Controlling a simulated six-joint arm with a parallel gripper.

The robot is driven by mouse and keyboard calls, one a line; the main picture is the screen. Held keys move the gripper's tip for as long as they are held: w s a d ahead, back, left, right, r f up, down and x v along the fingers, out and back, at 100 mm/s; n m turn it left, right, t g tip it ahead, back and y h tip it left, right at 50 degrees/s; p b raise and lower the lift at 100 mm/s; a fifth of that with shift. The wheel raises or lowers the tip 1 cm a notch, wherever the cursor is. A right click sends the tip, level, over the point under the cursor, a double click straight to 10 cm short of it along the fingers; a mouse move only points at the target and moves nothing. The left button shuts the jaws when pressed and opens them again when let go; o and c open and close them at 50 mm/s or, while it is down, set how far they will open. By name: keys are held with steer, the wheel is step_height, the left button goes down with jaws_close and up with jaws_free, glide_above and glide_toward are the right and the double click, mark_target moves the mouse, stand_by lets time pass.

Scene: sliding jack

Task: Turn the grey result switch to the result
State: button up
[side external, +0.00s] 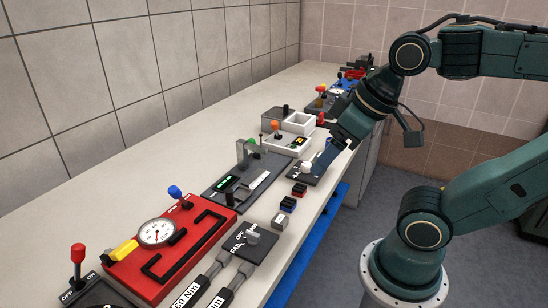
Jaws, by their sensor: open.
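A grey switch knob (253,238) sits on a dark square plate (262,252) near the front edge of the bench. The plate has white lettering that seems to read OFF and FAIL; the knob's exact pointing direction is too small to tell. My gripper (318,167) is open, well behind and to the right of this switch. It is low over another dark plate (299,178) that bears a small pale knob (307,168). Whether my fingers touch that knob cannot be told. The fingertips are small and partly hidden.
A red gauge panel (205,232) lies left of the switch. The back of the bench (150,150) is clear.

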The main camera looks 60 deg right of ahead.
steer(key=shift+w+a, duration=0.1)
steer(key=shift+w, duration=0.3)
steer(key=c, duration=0.7)
steer(key=shift+w+a+g, duration=0.1)
steer(key=shift+w+g, duration=0.2)
steer(key=shift+w, duration=0.05)
steer(key=shift+c, duration=0.4)
steer(key=g, duration=0.5)
glide_above(253, 233)
step_height(253, 233, down, 7)
steer(key=shift+f, duration=0.15)
steer(key=shift+f, duration=6.9)
steer(key=shift+c, duration=0.4)
jaws_close()
